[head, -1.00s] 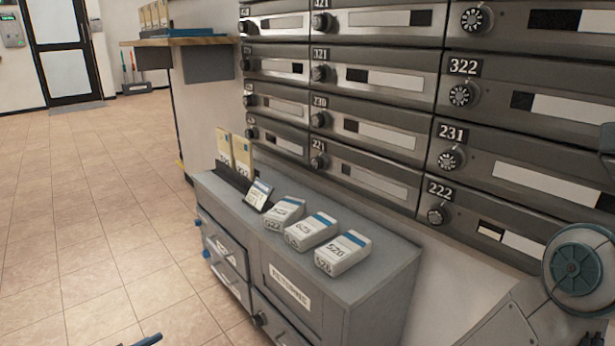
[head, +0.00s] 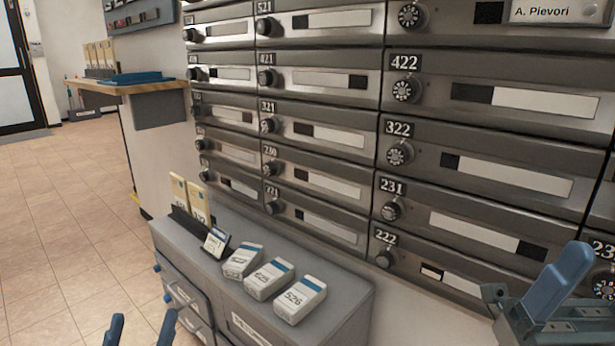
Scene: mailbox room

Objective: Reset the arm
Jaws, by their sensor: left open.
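My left gripper (head: 141,318) shows at the bottom left as two blue fingertips, spread apart with nothing between them. It is in front of the grey cabinet (head: 345,300), on the picture's lower left side. My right gripper (head: 560,290) is at the lower right, in front of the mailboxes. One blue finger and part of its grey body show; the rest is cut off by the frame edge, so I cannot tell how its jaws stand.
A wooden shelf (head: 130,88) juts out at the left. Tiled floor (head: 75,220) is open at the left.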

